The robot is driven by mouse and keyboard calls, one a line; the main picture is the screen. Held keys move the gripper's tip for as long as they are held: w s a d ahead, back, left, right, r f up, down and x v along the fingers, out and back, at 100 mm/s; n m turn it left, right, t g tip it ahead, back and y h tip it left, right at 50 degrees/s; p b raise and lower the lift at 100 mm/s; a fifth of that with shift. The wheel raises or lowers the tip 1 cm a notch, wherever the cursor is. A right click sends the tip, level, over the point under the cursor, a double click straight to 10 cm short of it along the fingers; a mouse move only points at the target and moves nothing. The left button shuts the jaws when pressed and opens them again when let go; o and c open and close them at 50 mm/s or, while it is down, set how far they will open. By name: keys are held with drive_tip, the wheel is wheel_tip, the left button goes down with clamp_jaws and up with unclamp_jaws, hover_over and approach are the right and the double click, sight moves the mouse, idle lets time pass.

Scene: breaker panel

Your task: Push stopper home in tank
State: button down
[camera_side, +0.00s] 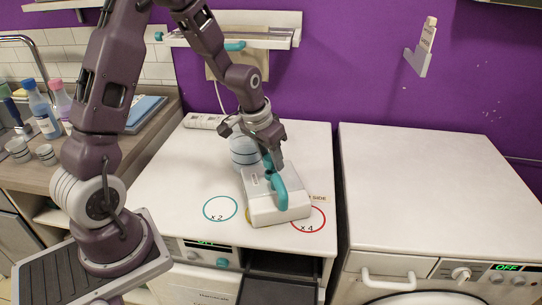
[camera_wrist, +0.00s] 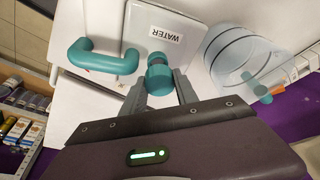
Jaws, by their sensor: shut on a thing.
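The white tank (camera_side: 262,207) with a teal handle (camera_side: 281,190) sits on the white top of the left machine. In the wrist view the tank (camera_wrist: 192,22) bears a "WATER" label, and its handle (camera_wrist: 100,55) is at the left. The teal stopper (camera_wrist: 158,76) is between my gripper's fingers (camera_wrist: 160,90), just by the label at the tank's near end. My gripper (camera_side: 268,152) is shut on the stopper, pointing down at the tank's back end. The fingers hide part of the stopper, and I cannot tell how deep it sits.
A clear ribbed container (camera_side: 242,150) stands close behind the tank, also at the right in the wrist view (camera_wrist: 240,55). A teal "x2" circle (camera_side: 220,208) and a red "x4" circle (camera_side: 322,222) mark the top. The right machine's top (camera_side: 420,175) is clear.

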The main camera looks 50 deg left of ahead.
drive_tip(key=shift+f, duration=0.35)
idle(0.6)
drive_tip(key=shift+f, duration=0.35)
drive_tip(key=shift+f, duration=0.6)
drive_tip(key=c, duration=0.9)
unclamp_jaws()
drive_tip(key=shift+o, duration=0.2)
drive_tip(key=shift+v, duration=4)
